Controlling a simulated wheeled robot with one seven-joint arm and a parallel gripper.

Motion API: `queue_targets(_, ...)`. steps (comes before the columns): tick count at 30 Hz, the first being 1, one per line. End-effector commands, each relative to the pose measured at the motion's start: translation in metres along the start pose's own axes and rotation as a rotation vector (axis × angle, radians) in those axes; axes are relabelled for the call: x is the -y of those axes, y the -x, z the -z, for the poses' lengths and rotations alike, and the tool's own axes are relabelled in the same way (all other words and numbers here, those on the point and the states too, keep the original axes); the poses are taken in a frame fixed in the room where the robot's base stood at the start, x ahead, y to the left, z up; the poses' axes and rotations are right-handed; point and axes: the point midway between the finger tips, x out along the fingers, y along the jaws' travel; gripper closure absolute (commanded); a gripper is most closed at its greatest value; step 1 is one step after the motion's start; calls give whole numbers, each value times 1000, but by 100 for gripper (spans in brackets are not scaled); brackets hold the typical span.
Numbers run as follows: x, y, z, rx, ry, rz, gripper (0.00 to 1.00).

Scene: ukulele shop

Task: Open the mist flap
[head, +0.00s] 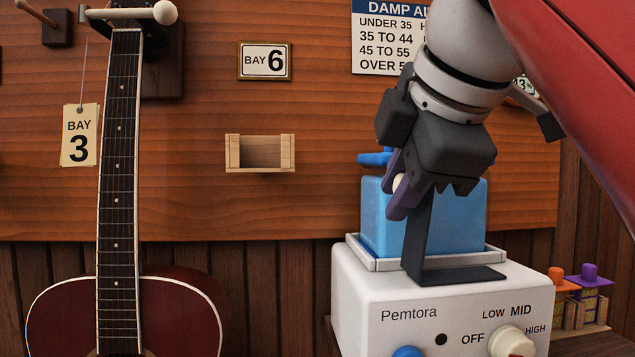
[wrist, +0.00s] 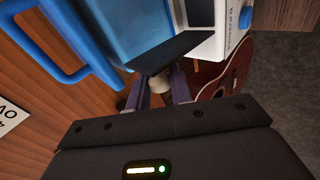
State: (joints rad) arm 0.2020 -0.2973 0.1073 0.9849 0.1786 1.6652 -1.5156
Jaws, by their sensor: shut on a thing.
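The mist flap appears as a dark grey panel (head: 418,238) standing steeply upright, nearly edge-on, on the white Pemtora humidifier (head: 375,285), in front of its blue tank (head: 376,215). A flat dark piece (head: 458,274) joins its foot on the housing top. My gripper (head: 399,186) reaches down from the upper right, its purple fingers shut on a small cream knob (head: 398,182) beside the panel's upper end. In the wrist view, the fingers (wrist: 160,88) close around the knob, with a dark panel (wrist: 175,50) just beyond. My gripper hides part of the panel's top.
A dark red ukulele (head: 120,310) hangs at left, beside a Bay 3 tag (head: 80,135). A small wooden holder (head: 260,152) is on the wall. The base has a cream dial (head: 510,341) and a blue knob (head: 407,352). Small bottles (head: 588,285) stand at right.

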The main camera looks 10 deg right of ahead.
Motion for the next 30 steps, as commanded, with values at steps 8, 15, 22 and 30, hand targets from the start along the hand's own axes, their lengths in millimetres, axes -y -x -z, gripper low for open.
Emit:
queue_targets(8, 0, -1, 1, -3, 1, 3, 69)
queue_targets(15, 0, 0, 0, -2, 0, 2, 60)
queue_targets(22, -1, 11, 1, -2, 0, 0, 60)
queue_targets(30, -1, 56, 1, -4, 1, -1, 60)
